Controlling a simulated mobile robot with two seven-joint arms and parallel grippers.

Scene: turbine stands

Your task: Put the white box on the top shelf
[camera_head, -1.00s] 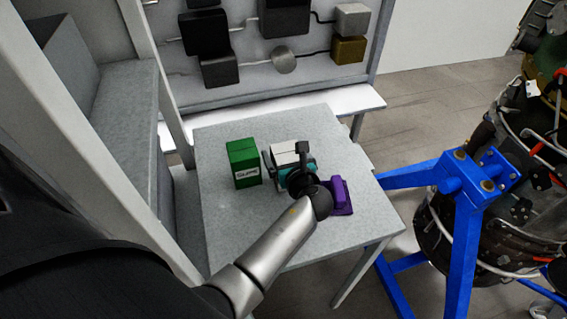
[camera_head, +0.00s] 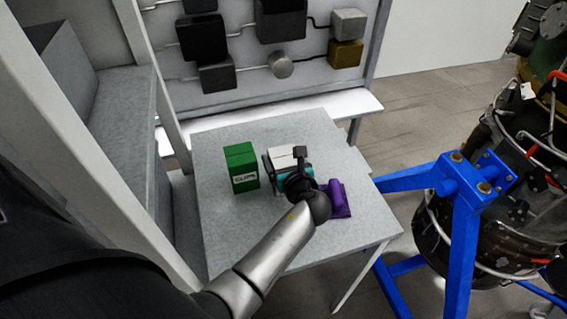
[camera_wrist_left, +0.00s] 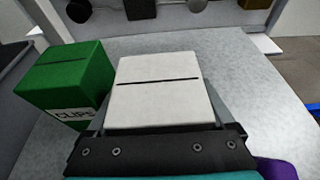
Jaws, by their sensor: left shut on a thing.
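The white box (camera_head: 284,153) stands on the small grey table, with a dark line across its top. It also shows in the left wrist view (camera_wrist_left: 160,90). My left gripper (camera_head: 287,160) is shut on the white box, one finger along each side. The gripper and wrist hide its near side. In the left wrist view, the gripper body (camera_wrist_left: 158,150) spans its near edge. The box looks upright; I cannot tell whether it touches the table. A grey shelf surface (camera_head: 125,105) is in the white-framed unit at the left. My right gripper is not in view.
A green box (camera_head: 241,167) marked CLIPS stands close left of the white box. A purple object (camera_head: 340,198) lies at its right. A teal thing (camera_head: 282,184) shows by the wrist. The table (camera_head: 225,225) is clear at front left. A blue stand (camera_head: 465,220) is at the right.

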